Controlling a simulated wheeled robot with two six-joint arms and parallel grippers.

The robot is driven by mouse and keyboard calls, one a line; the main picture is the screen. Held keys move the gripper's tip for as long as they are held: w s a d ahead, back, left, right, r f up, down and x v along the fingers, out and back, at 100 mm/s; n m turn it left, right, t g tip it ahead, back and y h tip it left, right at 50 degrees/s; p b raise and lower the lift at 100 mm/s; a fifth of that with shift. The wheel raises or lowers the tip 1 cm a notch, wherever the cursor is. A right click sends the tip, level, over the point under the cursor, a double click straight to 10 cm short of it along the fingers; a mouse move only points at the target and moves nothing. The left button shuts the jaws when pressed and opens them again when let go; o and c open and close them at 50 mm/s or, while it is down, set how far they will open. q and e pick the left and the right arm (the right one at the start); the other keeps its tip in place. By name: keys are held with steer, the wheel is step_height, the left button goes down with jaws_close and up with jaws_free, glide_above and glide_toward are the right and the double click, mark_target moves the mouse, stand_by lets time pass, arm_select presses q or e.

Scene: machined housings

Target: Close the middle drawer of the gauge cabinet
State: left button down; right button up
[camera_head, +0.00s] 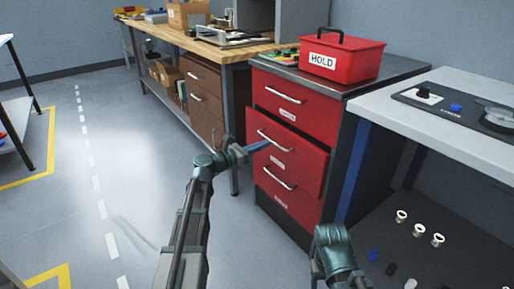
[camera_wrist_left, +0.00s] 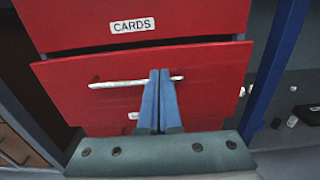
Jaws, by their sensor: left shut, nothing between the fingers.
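The red gauge cabinet (camera_head: 325,150) stands right of centre in the head view, with three drawers. Its middle drawer (camera_head: 302,149) sticks out a little, with a dark gap above its front. In the left wrist view, the middle drawer's front (camera_wrist_left: 75,99) and its silver bar handle (camera_wrist_left: 115,84) fill the upper middle, below the drawer labelled CARDS. My left gripper (camera_head: 266,144) is shut and empty, its blue fingers (camera_wrist_left: 160,72) pointing at the handle. They overlap the handle in view; I cannot tell whether they touch it. My right arm shows at lower right, its fingers not visible.
A red HOLD box (camera_head: 342,58) sits on the cabinet top. A wooden workbench (camera_head: 208,42) with brown drawers stands to the left. A grey table (camera_head: 450,125) stands close on the right, with small parts beneath.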

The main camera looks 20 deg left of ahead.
mark_target(288, 135)
arm_select(q)
steer(key=x, duration=0.9)
steer(key=x, duration=0.4)
steer(key=shift+w, duration=0.15)
steer(key=shift+w+d, duration=0.1)
steer(key=shift+d, duration=0.05)
arm_select(e)
steer(key=shift+a, duration=0.1)
arm_select(q)
steer(key=v, duration=0.5)
steer(key=shift+s, duration=0.3)
steer(key=v, duration=0.9)
arm_select(e)
steer(key=shift+s+a, duration=0.25)
steer(key=shift+a, duration=0.7)
